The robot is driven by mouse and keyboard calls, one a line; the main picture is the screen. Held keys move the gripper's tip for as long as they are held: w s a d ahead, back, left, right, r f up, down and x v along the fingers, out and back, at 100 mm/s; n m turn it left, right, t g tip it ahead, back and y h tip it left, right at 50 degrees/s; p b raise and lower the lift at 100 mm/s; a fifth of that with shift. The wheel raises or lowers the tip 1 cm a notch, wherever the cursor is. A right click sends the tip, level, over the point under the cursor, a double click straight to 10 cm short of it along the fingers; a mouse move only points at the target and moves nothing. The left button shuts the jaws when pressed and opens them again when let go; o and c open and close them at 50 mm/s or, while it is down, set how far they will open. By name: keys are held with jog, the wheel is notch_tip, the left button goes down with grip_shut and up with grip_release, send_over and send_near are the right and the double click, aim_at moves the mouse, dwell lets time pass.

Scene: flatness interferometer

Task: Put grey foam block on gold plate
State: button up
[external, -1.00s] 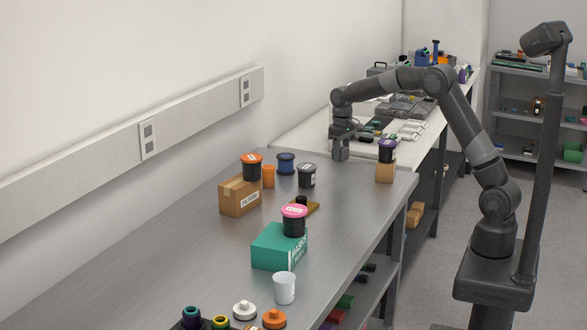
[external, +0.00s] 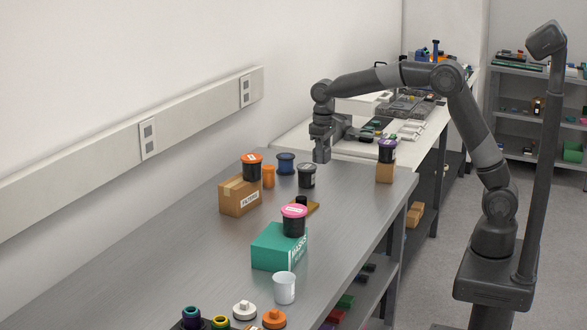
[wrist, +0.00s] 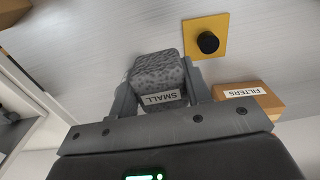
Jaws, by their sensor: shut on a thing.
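My gripper (external: 322,156) is above the far part of the metal table. It is shut on the grey foam block (wrist: 160,72), a speckled block with a "SMALL" label, between its two fingers in the wrist view. The block is hard to make out in the external view. The gold plate (wrist: 190,36) is a flat square with a black round knob (wrist: 208,43) on it, to the upper right of the block in the wrist view. In the external view the gold plate (external: 314,207) is partly hidden behind a pink-lidded black jar, nearer the camera than my gripper.
The "FILTERS" box (external: 240,197) carries an orange-lidded jar (external: 252,167). A grey-lidded jar (external: 307,175) and a blue jar (external: 286,163) stand near my gripper. A green box (external: 272,248) supports the pink-lidded jar (external: 294,220). A brown box (external: 384,173) holds another jar.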

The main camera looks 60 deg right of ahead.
send_over(302, 198)
notch_tip(302, 198, down, 6)
jog(key=shift+d+r, duration=0.1)
jog(key=shift+r, duration=0.05)
jog(key=shift+f, duration=2.05)
jog(key=shift+f, duration=0.15)
jog(key=o, duration=1)
jog(key=shift+c, duration=0.2)
